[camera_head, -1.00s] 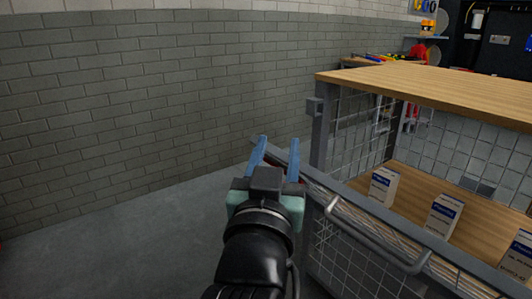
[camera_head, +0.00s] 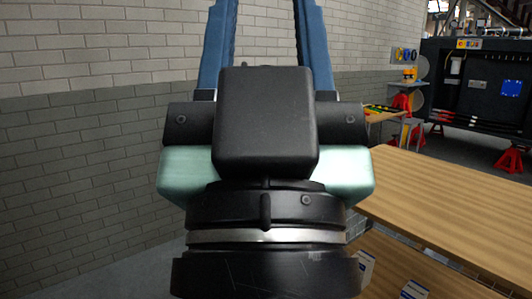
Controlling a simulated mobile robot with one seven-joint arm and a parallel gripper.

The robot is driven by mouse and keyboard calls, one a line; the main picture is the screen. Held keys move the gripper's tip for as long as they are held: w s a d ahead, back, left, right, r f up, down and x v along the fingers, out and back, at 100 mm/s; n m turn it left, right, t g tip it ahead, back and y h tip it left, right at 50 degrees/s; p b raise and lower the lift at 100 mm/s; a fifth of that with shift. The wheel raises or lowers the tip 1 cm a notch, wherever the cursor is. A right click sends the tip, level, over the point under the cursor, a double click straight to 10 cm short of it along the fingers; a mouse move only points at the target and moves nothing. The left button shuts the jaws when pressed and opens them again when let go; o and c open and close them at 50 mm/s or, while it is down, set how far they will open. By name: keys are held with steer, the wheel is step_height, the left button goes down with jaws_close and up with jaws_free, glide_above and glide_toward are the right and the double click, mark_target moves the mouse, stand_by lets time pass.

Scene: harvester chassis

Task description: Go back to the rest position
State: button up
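My gripper (camera_head: 266,15) fills the middle of the head view, close to the camera and pointing up. Its two blue fingers stand apart with a clear gap and only bare wall between them. Their tips are cut off by the top edge of the picture. The gripper is open, and nothing shows between the visible parts of the fingers. It is clear of the cart and stands in front of the brick wall.
A cart with a wooden top (camera_head: 450,205) stands at the right. White boxes (camera_head: 415,289) show on its lower shelf, partly cut off. A grey brick wall (camera_head: 80,150) runs along the left. A dark machine (camera_head: 480,95) on red stands and a workbench (camera_head: 385,118) are farther back.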

step_height(320, 180, up, 20)
steer(key=p, duration=1.7)
steer(key=shift+f, duration=0.2)
